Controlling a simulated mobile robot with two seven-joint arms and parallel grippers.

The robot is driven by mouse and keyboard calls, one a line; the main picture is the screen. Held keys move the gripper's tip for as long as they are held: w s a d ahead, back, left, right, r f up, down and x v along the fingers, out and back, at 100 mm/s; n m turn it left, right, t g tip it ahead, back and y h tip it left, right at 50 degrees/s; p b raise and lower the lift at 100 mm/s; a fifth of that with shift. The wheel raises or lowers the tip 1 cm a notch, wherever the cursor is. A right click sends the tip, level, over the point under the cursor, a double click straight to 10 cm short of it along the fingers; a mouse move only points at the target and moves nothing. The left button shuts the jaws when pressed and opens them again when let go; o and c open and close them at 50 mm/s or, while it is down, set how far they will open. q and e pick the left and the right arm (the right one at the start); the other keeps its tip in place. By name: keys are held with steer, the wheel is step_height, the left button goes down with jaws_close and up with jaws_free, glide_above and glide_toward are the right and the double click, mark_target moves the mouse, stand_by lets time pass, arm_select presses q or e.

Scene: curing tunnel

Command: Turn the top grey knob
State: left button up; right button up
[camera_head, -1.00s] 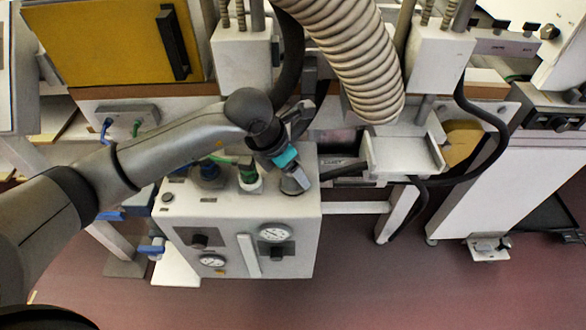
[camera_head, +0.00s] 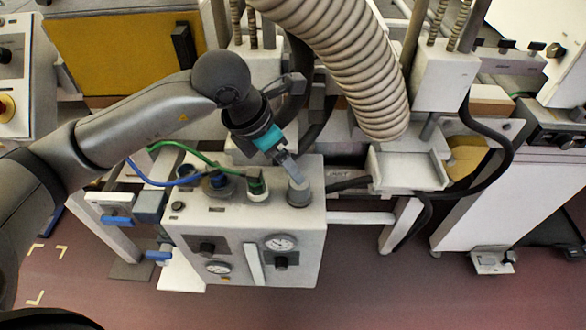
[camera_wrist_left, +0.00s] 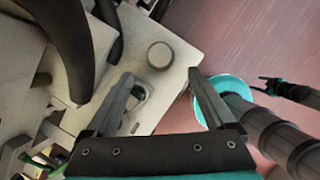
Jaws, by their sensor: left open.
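The top grey knob (camera_head: 299,195) is a short upright grey cylinder on the right part of the white control box's (camera_head: 190,222) top face. In the left wrist view the knob (camera_wrist_left: 160,55) shows its round flat top, ahead of my fingers and between their directions. My left gripper (camera_head: 290,174) is open, pointing down at the knob from above.
Blue (camera_head: 219,185) and green (camera_head: 257,188) hose fittings stand left of the knob. Gauges (camera_head: 280,242) and smaller knobs sit on the box's front. A large ribbed duct (camera_head: 340,60) hangs behind, right of my wrist. The floor in front is clear.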

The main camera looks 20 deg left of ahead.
arm_select(q)
steer(key=v, duration=0.4)
steer(key=shift+s+r, duration=0.1)
steer(key=shift+r, duration=0.1)
stand_by(0.3)
